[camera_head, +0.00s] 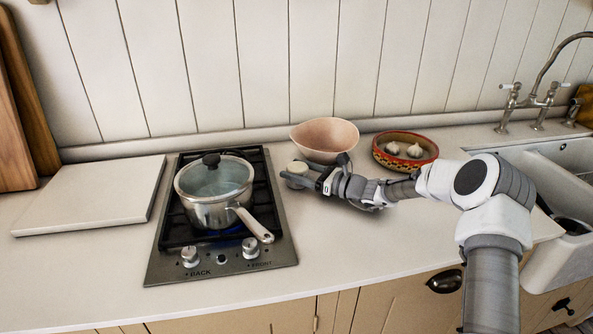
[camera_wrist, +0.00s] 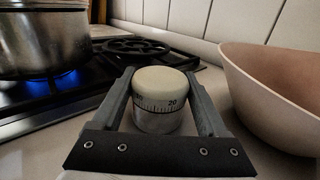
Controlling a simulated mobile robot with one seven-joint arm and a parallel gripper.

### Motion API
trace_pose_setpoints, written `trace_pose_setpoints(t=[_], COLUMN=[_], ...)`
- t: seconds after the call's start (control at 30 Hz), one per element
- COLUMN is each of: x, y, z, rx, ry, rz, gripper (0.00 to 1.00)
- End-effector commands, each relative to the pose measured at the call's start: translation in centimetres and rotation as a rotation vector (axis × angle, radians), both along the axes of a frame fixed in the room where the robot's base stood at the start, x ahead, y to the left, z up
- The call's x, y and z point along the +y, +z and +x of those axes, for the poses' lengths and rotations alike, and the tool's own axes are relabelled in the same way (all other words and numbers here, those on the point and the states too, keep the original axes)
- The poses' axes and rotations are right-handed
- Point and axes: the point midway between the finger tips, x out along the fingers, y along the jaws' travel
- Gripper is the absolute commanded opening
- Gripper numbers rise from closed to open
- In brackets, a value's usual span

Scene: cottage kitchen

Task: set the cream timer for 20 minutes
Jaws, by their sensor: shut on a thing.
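The cream timer (camera_wrist: 160,88) has a cream domed top over a silver base with a marked scale. In the wrist view the number 20 shows on the scale, right of centre; I cannot tell where the index mark is. It stands upright on the counter and also shows in the head view (camera_head: 299,167), just right of the hob. My gripper (camera_wrist: 162,98) is shut on the timer, with one finger on each side of it. In the head view my gripper (camera_head: 302,179) reaches in from the right, low over the counter.
A gas hob (camera_head: 163,262) with a lidded steel pot (camera_head: 207,214) over a blue flame stands left of the timer. A pinkish bowl (camera_head: 325,138) is close behind and right. A patterned dish (camera_head: 379,155) with garlic stands further right. The front counter is clear.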

Motion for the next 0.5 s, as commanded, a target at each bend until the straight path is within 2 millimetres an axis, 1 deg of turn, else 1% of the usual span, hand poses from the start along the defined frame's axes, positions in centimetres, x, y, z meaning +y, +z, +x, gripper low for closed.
trace_pose_setpoints(t=[0.27, 0.5], x=[-0.05, -0.05], y=[-0.13, -0.28], z=[-0.04, -0.06], rx=[0.002, 0.002], ry=[-0.042, -0.156], rz=[0.000, 0.000], gripper=[0.21, 0.21])
